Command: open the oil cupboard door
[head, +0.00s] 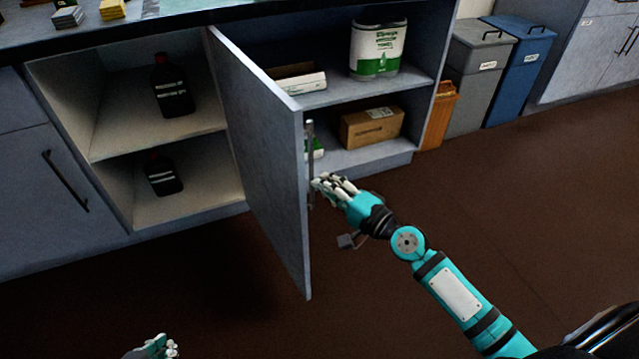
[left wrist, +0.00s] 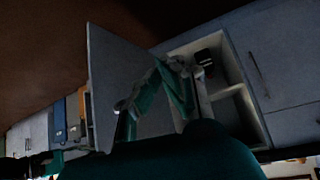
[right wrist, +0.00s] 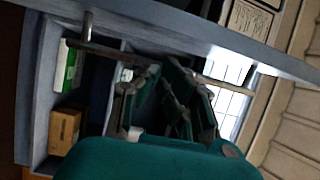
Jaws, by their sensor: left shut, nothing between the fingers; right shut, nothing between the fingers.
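The oil cupboard door (head: 262,150) stands swung wide open, its edge toward me, between two open compartments. Dark oil bottles (head: 171,88) stand on the shelves of the left compartment. The door's bar handle (head: 310,150) is on the door's right-hand face; it also shows in the right wrist view (right wrist: 105,52). My right gripper (head: 322,185) is shut and empty beside the handle's lower end; whether it touches is unclear. My left gripper (head: 165,346) is low at the bottom edge, shut and empty, apart from the door. In the left wrist view the door (left wrist: 110,80) is beyond its fingers.
The right compartment holds a green-and-white tub (head: 378,48) and a cardboard box (head: 371,128). Grey (head: 472,80) and blue (head: 517,65) bins and an orange bin (head: 439,115) stand to the right. The brown floor (head: 540,200) is clear in front.

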